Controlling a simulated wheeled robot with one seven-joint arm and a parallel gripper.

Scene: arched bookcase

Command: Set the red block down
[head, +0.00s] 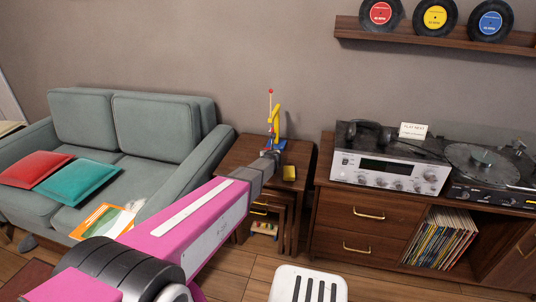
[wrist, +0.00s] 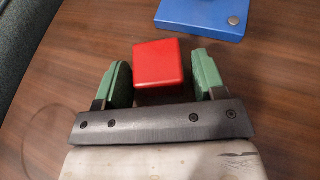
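The red block (wrist: 158,63) sits between the two green fingers of my gripper (wrist: 164,80) in the wrist view. In the head view, my gripper (head: 269,155) is over the side table (head: 240,152), and the red block cannot be made out there.
A blue piece with a grey round stud (wrist: 205,15) lies just beyond the block. In the head view, a yellow and blue toy (head: 275,118) with a red-tipped rod stands behind my gripper. A yellow item (head: 289,173) is at its right. A sofa (head: 165,130) and cabinet (head: 362,210) flank the table.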

